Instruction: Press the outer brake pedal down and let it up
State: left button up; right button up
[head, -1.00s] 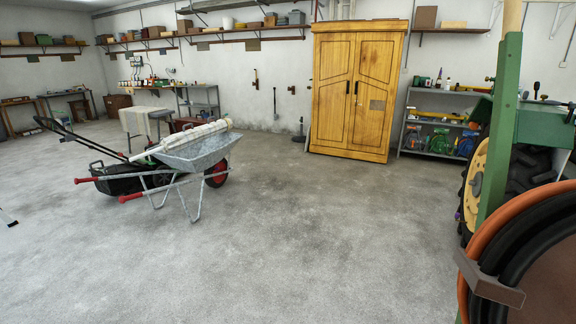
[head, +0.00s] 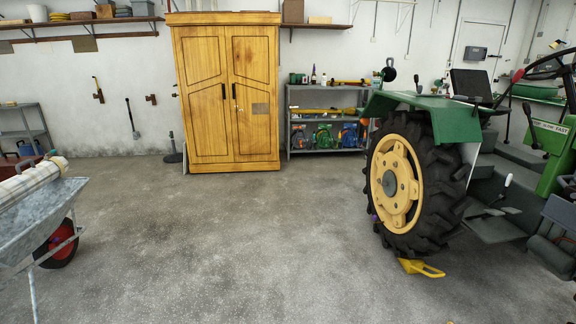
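The green tractor (head: 549,148) stands at the right of the head view, cut off by the frame's edge. Its large rear wheel (head: 398,184) has a cream hub and a black tyre. Its footplate (head: 494,225) shows low, behind the wheel, with dark levers or pedals near it. I cannot tell which of these is the outer brake pedal. The dark seat (head: 471,84) and the steering wheel (head: 549,66) are above. Neither of my grippers is in the view.
A yellow wheel chock (head: 421,268) lies on the floor against the tyre. A wheelbarrow (head: 37,217) stands at the left edge. A yellow wardrobe (head: 228,91) and a grey shelf rack (head: 327,119) stand at the back wall. The concrete floor between is clear.

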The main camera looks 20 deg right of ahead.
aim_at(492, 211)
jog(key=i+l+z, duration=0.15)
jog(key=i+z, duration=0.15)
jog(key=z, duration=0.2)
jog(key=i+z, duration=0.25)
jog(key=z, duration=0.2)
jog(key=i+z, duration=0.3)
jog(key=z, duration=0.2)
jog(key=i+j+z, duration=0.25)
jog(key=z, duration=0.2)
jog(key=i+j+z, duration=0.25)
jog(key=z, duration=0.25)
jog(key=i+j+z, duration=0.15)
jog(key=i, duration=0.4)
jog(key=i+j+z, duration=0.15)
jog(key=i, duration=0.45)
jog(key=i+j+z, duration=0.15)
jog(key=i+j, duration=0.25)
jog(key=i, duration=0.15)
jog(key=i+j+z, duration=0.15)
jog(key=i+j, duration=0.2)
jog(key=i, duration=0.15)
